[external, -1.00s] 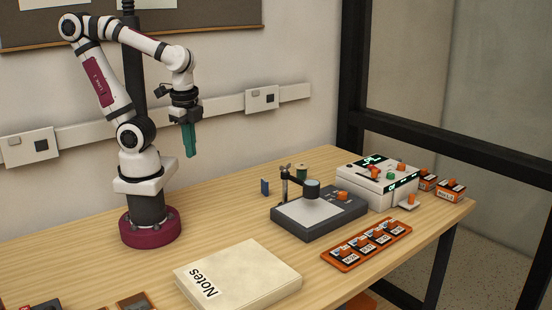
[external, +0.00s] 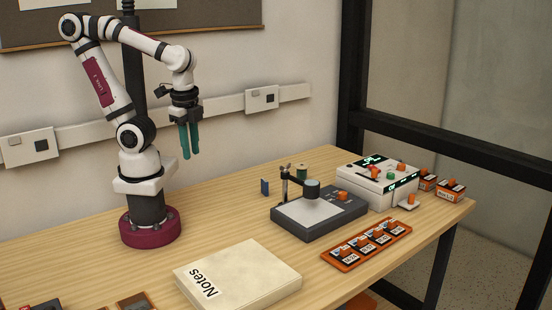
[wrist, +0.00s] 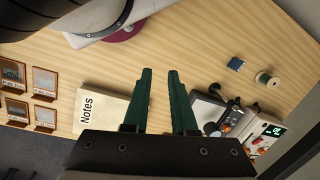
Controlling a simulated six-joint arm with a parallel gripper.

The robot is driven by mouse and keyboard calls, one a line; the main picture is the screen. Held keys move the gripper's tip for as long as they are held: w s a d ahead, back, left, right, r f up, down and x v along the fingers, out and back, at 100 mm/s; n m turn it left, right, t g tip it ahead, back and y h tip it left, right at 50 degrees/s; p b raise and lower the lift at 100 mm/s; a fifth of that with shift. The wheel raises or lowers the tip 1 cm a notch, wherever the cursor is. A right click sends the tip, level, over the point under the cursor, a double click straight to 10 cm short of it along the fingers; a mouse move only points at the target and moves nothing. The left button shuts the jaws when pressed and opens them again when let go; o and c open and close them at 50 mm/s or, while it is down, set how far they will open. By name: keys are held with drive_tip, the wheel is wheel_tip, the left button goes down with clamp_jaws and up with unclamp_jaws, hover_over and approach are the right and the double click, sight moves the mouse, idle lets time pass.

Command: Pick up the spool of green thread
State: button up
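The spool of green thread (external: 302,171) stands at the back of the table, behind the grey device and partly hidden by it. In the wrist view the spool (wrist: 267,79) is at the right, a small round pale-topped thing with a darker middle. My gripper (external: 190,153) has green fingers pointing down, high above the table and well to the left of the spool. In the wrist view the fingers of my gripper (wrist: 160,71) are apart with nothing between them.
A small blue block (external: 265,187) stands just left of the spool. A grey device (external: 318,215) with an upright post is in front, and a white box with knobs (external: 377,186) is to the right. The notes box (external: 238,273) lies nearer. Bare table lies below my gripper.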

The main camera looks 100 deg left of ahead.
drive_tip(key=o, duration=1.1)
drive_tip(key=shift+c, duration=0.2)
drive_tip(key=w+a+r+n, duration=0.2)
drive_tip(key=w+n, duration=0.1)
drive_tip(key=w, duration=0.2)
drive_tip(key=w+a+r+n, duration=0.2)
drive_tip(key=w+n, duration=0.1)
drive_tip(key=w, duration=0.1)
drive_tip(key=n, duration=1.8)
hover_over(302, 166)
drive_tip(key=d, duration=0.2)
wheel_tip(302, 166, down, 10)
drive_tip(key=a+f, duration=0.1)
drive_tip(key=f, duration=0.4)
drive_tip(key=a+f, duration=0.1)
drive_tip(key=f, duration=0.9)
drive_tip(key=shift+a, duration=0.4)
